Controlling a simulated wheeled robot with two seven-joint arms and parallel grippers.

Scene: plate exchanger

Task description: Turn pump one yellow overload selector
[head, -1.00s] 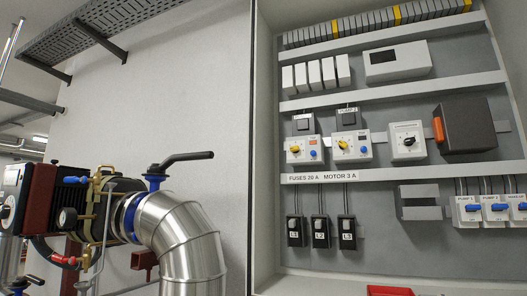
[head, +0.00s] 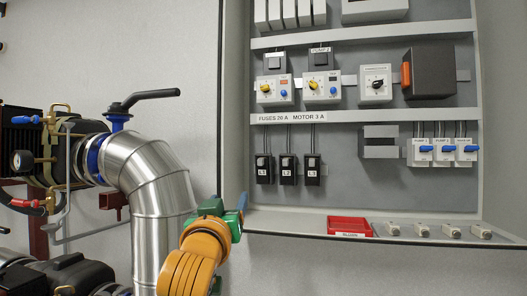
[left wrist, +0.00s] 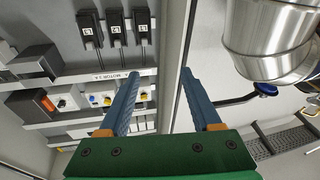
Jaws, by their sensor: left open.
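The pump one overload unit, a white box with a yellow selector (head: 265,88) and a blue button, is the left one of two similar units on the cabinet's middle row. The unit under the PUMP 2 label has its own yellow selector (head: 313,87). My left gripper (head: 236,203) is at the cabinet's lower left edge, below and left of the selector and apart from it. In the left wrist view its two blue fingers (left wrist: 160,74) are spread with nothing between them. The pump one unit (left wrist: 144,96) shows there upside down, partly behind a finger. My right gripper is out of view.
Black fuse holders (head: 287,169) hang below the label strip. A red tray (head: 349,227) sits on the cabinet's bottom ledge. Blue-handled switches (head: 445,150) are at right. A large silver pipe (head: 150,175) with a black lever (head: 150,96) stands left of the cabinet.

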